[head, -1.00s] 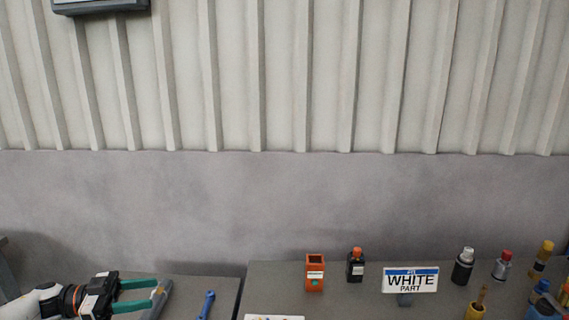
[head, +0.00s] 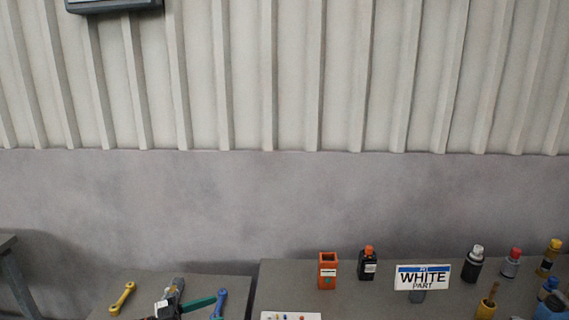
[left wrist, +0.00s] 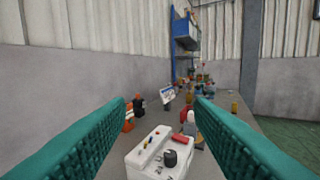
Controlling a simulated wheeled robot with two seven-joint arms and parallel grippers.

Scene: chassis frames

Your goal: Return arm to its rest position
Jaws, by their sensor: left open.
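My left gripper (head: 197,303) is low in the head view, at the bottom edge over the left table, with a teal finger pointing right. The left wrist view shows its two ribbed teal fingers (left wrist: 160,103) spread wide, with nothing held between them. Past the fingertips is a white case-like thing (left wrist: 148,160) with small parts on top, on a grey table. My right gripper is not in view.
The left table (head: 235,285) bears a yellow wrench (head: 123,298) and a blue tool (head: 220,303). The right table (head: 345,299) holds an orange box (head: 327,270), a dark bottle (head: 367,264), a "WHITE PART" sign (head: 422,277) and several bottles. A ribbed wall stands behind.

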